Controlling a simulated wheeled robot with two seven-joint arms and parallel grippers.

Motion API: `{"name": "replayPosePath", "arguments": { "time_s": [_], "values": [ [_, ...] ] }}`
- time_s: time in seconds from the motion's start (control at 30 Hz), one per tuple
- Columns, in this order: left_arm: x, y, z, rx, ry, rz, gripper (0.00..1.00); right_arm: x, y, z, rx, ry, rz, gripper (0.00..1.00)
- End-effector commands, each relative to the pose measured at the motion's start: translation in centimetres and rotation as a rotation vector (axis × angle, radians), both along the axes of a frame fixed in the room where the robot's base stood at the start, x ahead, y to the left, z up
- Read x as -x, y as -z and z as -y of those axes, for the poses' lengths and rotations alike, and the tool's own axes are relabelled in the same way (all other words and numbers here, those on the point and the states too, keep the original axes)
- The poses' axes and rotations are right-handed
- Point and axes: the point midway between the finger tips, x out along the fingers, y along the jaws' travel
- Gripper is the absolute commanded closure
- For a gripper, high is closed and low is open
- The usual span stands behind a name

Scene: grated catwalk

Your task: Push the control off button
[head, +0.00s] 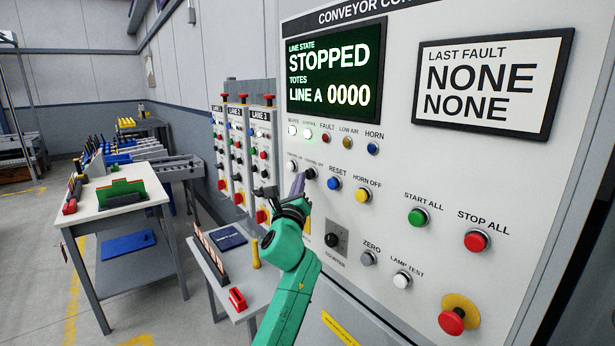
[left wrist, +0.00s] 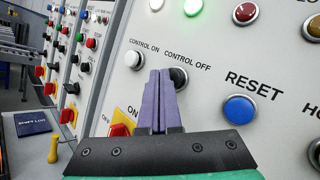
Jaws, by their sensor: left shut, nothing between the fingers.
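The control off button (head: 310,173) is a black round button on the conveyor control panel, right of the white control on button (head: 292,166). In the left wrist view the control off button (left wrist: 180,77) sits just right of my purple fingertips, partly covered by them, and the control on button (left wrist: 133,59) is to their left. My left gripper (head: 298,184) is shut and empty, with its fingers pointing at the panel just below and left of the control off button. I cannot tell whether the tips touch it. My right gripper is not in view.
The blue reset button (head: 334,183) and yellow horn off button (head: 363,195) are close on the right. The green control lamp (head: 309,134) is lit, and the screen (head: 334,72) reads STOPPED. A small table (head: 205,262) stands below left of my arm.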

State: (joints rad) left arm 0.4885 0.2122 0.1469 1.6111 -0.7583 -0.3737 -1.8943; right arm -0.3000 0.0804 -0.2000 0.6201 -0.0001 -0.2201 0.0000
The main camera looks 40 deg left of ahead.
Motion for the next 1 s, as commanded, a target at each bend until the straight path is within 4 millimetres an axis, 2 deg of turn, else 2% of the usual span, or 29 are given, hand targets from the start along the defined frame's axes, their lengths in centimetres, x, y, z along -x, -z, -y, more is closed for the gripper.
{"name": "replayPosePath", "arguments": {
  "time_s": [1.0],
  "values": [
    [-1.1, 0.0, 0.3, 0.001, 0.0, 0.0, 1.0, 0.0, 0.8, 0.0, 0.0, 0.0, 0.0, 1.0]
  ]
}}
